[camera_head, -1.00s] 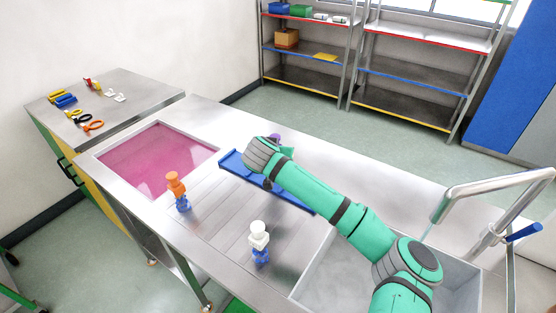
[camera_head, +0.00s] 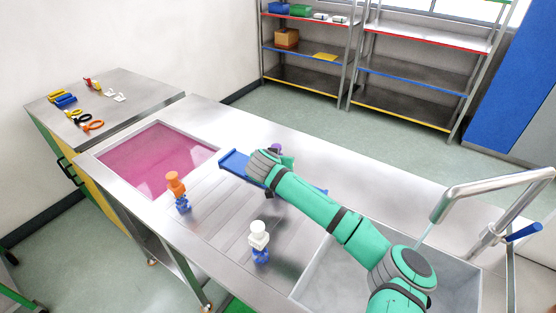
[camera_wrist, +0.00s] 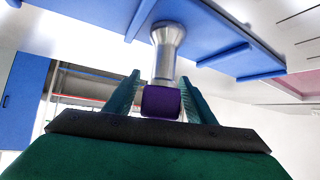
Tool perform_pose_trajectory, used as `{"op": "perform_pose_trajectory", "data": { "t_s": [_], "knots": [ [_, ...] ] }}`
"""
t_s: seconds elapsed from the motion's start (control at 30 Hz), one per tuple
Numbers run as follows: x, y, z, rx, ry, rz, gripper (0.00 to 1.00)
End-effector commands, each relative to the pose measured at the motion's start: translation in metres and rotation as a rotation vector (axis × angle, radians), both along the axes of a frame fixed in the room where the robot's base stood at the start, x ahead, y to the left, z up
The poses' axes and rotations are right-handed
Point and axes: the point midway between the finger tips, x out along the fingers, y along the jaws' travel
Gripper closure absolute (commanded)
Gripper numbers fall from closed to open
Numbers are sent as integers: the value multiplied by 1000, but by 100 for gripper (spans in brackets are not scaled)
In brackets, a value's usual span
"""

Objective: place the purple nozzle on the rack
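The purple nozzle (camera_wrist: 161,103) is between my gripper's (camera_wrist: 160,92) fingers in the wrist view, with its silver stem pointing up in that picture. A bit of purple (camera_head: 275,148) shows beside my gripper (camera_head: 268,165) in the head view. The stem's flared end overlaps the blue rack (camera_wrist: 225,50) in the wrist view; I cannot tell whether they touch. The rack (camera_head: 234,162) lies along the far side of the metal table, partly hidden by my arm.
An orange-topped piece (camera_head: 176,184) and a white-topped piece (camera_head: 259,236), both with blue bases, stand on the grooved table area. A pink-bottomed basin (camera_head: 155,158) is at left. A sink (camera_head: 330,270) and a tap (camera_head: 490,190) are at right.

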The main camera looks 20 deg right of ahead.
Motion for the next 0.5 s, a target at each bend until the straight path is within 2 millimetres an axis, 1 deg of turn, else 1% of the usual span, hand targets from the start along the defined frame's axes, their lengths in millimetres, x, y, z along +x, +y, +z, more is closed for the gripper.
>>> {"op": "perform_pose_trajectory", "data": {
  "t_s": [0.27, 0.37, 0.5],
  "knots": [
    [0, 0, 1, 0, 0, 0, 50],
    [0, 0, 5, 0, -1, 1, 50],
    [-13, 8, 15, 1, -1, 2, 50]
  ]
}}
